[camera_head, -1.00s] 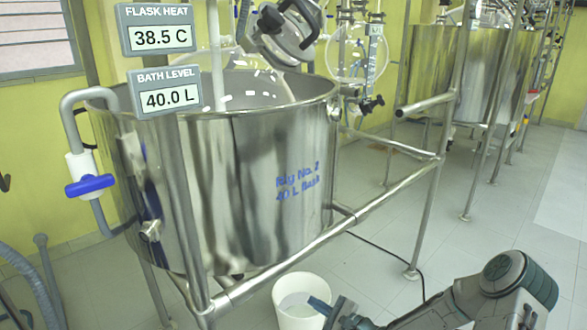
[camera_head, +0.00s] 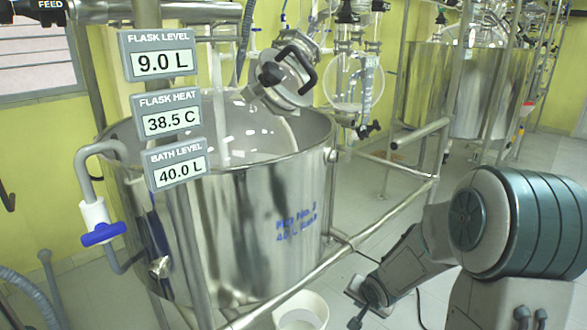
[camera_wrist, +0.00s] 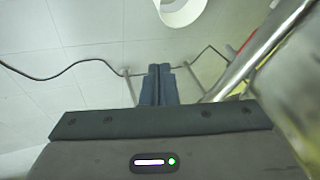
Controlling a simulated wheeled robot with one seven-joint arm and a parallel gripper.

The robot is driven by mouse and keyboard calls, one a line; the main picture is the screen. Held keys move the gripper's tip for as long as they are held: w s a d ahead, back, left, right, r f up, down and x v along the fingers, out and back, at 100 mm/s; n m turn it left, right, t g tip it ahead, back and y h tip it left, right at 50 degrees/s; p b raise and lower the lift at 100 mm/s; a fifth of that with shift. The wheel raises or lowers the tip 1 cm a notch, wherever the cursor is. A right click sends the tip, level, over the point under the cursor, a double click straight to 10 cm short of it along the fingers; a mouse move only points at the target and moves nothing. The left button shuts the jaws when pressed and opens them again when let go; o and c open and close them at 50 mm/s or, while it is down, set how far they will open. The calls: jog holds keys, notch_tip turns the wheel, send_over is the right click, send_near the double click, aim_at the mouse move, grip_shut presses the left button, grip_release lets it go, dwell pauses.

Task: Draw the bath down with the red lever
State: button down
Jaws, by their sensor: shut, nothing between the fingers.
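The steel bath (camera_head: 235,240) stands in a tube frame at the left of the head view. Its BATH LEVEL display (camera_head: 178,170) reads 40.0 L. A small red part (camera_wrist: 245,43) shows beside a steel tube in the wrist view, right of my fingers. I cannot tell if it is the red lever; the lever is not clearly visible in the head view. A steel fitting (camera_head: 158,267) sits low on the bath's left wall. My gripper (camera_wrist: 161,68) is shut and empty, pointing over the floor; its fingertips are not clear in the head view.
A white bucket (camera_head: 300,312) stands on the floor below the bath, and shows at the top of the wrist view. A blue-handled valve (camera_head: 103,233) hangs on the left pipe. Frame tubes (camera_head: 385,212) and a floor cable (camera_wrist: 75,66) are near. A second bath (camera_head: 455,90) stands behind.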

jog(key=s+d+r+n+g+h+p, duration=0.1)
jog(key=s+r+n+p, duration=0.1)
jog(key=s+r, duration=0.45)
jog(key=s+r+n+g+h+p, duration=0.1)
jog(key=s+r+h+p, duration=0.2)
jog(key=r, duration=0.7)
jog(key=s+a+r+n+g+y+p, duration=0.1)
jog(key=s+a+r+n+y+p, duration=0.2)
jog(key=s+r, duration=0.6)
jog(key=s, duration=0.4)
jog(key=shift+p, duration=0.4)
jog(key=shift+w+a, duration=0.1)
jog(key=shift+a, duration=0.05)
